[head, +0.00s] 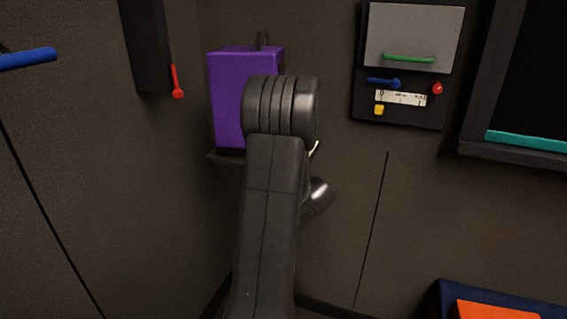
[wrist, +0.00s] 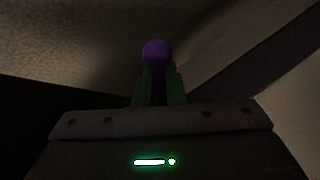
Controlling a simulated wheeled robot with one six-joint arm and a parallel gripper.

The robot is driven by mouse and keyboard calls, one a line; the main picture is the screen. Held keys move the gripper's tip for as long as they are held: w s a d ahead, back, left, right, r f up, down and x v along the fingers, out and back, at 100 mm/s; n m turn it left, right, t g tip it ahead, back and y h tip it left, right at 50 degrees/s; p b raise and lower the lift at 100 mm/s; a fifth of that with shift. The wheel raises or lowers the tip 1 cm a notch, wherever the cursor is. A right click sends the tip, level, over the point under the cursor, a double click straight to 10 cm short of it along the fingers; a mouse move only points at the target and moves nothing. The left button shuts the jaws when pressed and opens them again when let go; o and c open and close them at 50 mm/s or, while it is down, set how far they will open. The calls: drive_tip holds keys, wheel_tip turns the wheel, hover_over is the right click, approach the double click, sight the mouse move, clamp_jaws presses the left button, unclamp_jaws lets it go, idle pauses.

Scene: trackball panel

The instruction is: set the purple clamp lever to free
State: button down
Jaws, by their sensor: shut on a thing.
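The purple clamp lever shows in the wrist view as a round purple knob (wrist: 155,53) at the upper middle, with a dark purple stem below it. My gripper (wrist: 159,82) is shut on the lever, its two dark green fingers on either side of the stem and the knob sticking out past the tips. In the head view my arm hides the gripper and the lever. The lever's setting and any free mark cannot be seen.
A purple box (head: 228,95) with a dark handle stands on a small shelf behind my arm. A red lever (head: 177,82) hangs from a dark box at left. A panel with a grey plate (head: 415,37) and small controls is at right. An orange-topped blue box (head: 500,309) is at lower right.

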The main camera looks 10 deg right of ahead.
drive_tip(key=shift+s+a+f+m+g+p, duration=0.2)
drive_tip(key=shift+m+g+p, duration=0.45)
drive_tip(key=shift+p, duration=0.95)
drive_tip(key=shift+f, duration=0.15)
drive_tip(key=c, duration=1.5)
unclamp_jaws()
drive_tip(key=shift+s, duration=0.1)
drive_tip(key=s+d, duration=0.1)
drive_tip(key=s, duration=0.3)
drive_tip(key=s+d, duration=0.1)
drive_tip(key=s, duration=0.3)
drive_tip(key=s+d, duration=0.1)
drive_tip(key=s, duration=0.3)
drive_tip(key=shift+s+d+r, duration=0.2)
drive_tip(key=shift+s+d, duration=0.05)
drive_tip(key=shift+s, duration=0.05)
